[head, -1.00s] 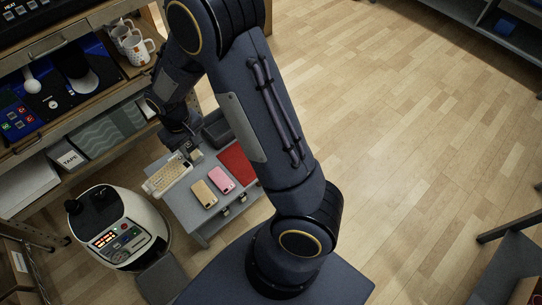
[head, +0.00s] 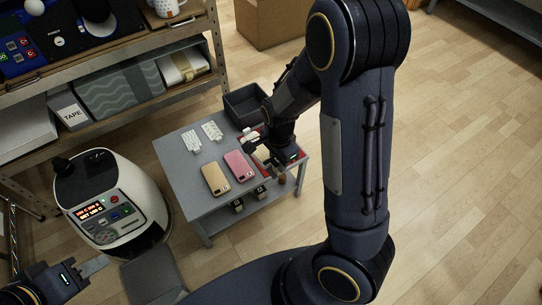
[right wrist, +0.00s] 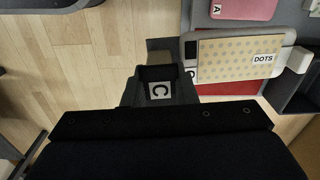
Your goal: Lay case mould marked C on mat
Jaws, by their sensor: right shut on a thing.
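The case mould marked C (right wrist: 190,76) is pale, with a dotted sheet labelled DOTS (right wrist: 240,58) lying on it. A second C label shows between the fingers of my right gripper (right wrist: 159,88), which is shut on the mould's end. The red mat (right wrist: 228,88) shows below the mould; I cannot tell whether they touch. In the head view, the mould (head: 262,155) is partly hidden by my right gripper (head: 274,146), at the right side of the low grey table. My left gripper (head: 94,266) is at lower left, away from the table; its opening is unclear.
A gold case (head: 215,178) and a pink case (head: 239,165) lie left of the mould. Two white patterned pieces (head: 191,141) (head: 212,130) lie behind them. A dark open bin (head: 246,104) is at the table's back. A white rounded machine (head: 112,195) stands left.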

